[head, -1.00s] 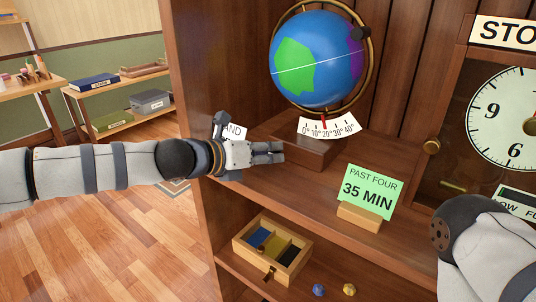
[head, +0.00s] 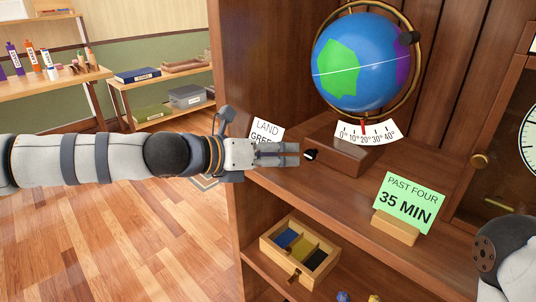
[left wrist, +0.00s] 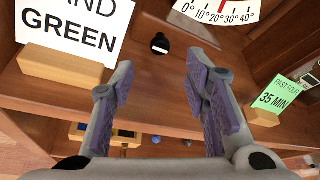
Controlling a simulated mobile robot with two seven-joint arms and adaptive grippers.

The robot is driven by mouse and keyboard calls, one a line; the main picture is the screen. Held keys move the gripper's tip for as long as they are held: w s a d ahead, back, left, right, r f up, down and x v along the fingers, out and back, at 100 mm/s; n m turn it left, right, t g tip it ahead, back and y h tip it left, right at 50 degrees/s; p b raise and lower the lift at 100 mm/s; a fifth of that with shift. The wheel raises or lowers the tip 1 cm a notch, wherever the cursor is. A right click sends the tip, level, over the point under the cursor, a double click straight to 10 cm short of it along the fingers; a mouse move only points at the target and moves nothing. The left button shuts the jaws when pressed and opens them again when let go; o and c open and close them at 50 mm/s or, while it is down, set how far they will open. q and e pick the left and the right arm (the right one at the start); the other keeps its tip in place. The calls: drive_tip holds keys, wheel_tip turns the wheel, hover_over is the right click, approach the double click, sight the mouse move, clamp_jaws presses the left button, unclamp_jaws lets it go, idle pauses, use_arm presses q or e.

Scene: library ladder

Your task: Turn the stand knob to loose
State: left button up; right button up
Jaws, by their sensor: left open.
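The stand knob (head: 311,155) is a small black knob on the left end of the globe's brown wooden stand (head: 335,147). In the left wrist view the knob (left wrist: 160,43) shows a white mark on its face and lies ahead, between the lines of the fingers. My left gripper (head: 298,154) points right toward the knob, its fingertips just short of it in the head view. In the left wrist view the gripper (left wrist: 158,75) has its fingers apart with nothing between them. No loose or tight label is readable. My right gripper is out of view.
The globe (head: 362,62) and its degree scale (head: 368,133) rise above the stand. A LAND GREEN card (left wrist: 75,25) in a wooden holder (left wrist: 62,66) stands close to my left gripper. A green 35 MIN card (head: 410,202) stands to the right. An open compartment box (head: 300,253) sits below.

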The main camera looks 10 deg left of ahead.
use_arm(q)
drive_tip(key=v, duration=0.4)
drive_tip(key=shift+s+a, duration=0.15)
drive_tip(key=s+d+f+m+g+y, duration=0.2)
drive_tip(key=s+f+m+g, duration=0.2)
drive_tip(key=s+f+m, duration=0.55)
drive_tip(key=s+d+f+m+g+y, duration=0.2)
drive_tip(key=s+d+f+m+g, duration=0.15)
drive_tip(key=s+f, duration=1.05)
drive_tip(key=s+a+f+m+g+y+p, duration=0.1)
drive_tip(key=s+a+f+m, duration=0.25)
drive_tip(key=s, duration=0.25)
drive_tip(key=s+a+f+m+g+y, duration=0.1)
drive_tip(key=s+a+f+m+g, duration=0.1)
drive_tip(key=s+a+f+m, duration=0.25)
drive_tip(key=s+a+m+g+y, duration=0.1)
drive_tip(key=s+a+m+y, duration=0.3)
drive_tip(key=s+a+m, duration=0.7)
drive_tip(key=shift+s+p, duration=0.45)
drive_tip(key=shift+s, duration=0.6)
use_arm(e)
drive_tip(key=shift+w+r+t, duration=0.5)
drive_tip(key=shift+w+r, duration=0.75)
